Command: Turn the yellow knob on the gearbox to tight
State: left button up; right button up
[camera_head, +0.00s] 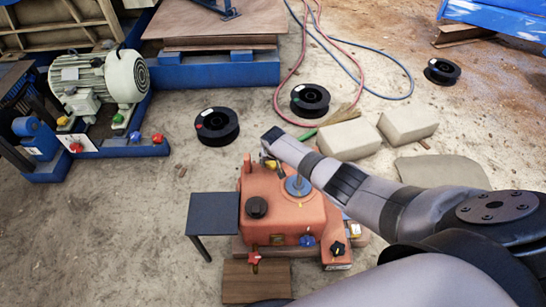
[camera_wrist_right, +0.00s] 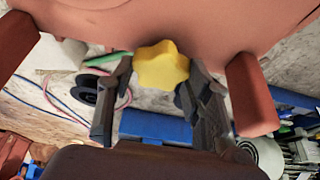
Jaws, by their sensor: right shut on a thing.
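The orange-red gearbox (camera_head: 282,218) stands on the ground in the lower middle of the head view. The yellow knob (camera_wrist_right: 162,67) has a lobed, star-like shape and sits against the gearbox body in the right wrist view. My right gripper (camera_wrist_right: 155,82) has one finger on each side of the knob and is shut on it. In the head view the right arm reaches over the gearbox to its far side, where a bit of yellow shows by the wrist. Fine contact and any tight mark are not readable. My left gripper is not in view.
A red knob (camera_head: 254,257), a blue knob (camera_head: 306,240) and a black knob (camera_head: 337,248) are on the gearbox's near side. A small dark table (camera_head: 213,214) stands at its left. Pale blocks (camera_head: 348,139), black spools (camera_head: 216,126) and hoses lie beyond.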

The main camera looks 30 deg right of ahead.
jog(key=shift+a+f+m+h, duration=0.15)
jog(key=shift+m+h, duration=0.15)
jog(key=shift+m, duration=0.6)
jog(key=shift+m+g, duration=0.3)
jog(key=shift+m, duration=0.2)
jog(key=shift+m+g+h+b, duration=0.5)
jog(key=shift+m+b, duration=0.5)
jog(key=shift+m, duration=0.6)
jog(key=o, duration=1.1)
jog(key=shift+w, duration=0.1)
jog(key=shift+o, duration=0.2)
jog(key=shift+r, duration=0.25)
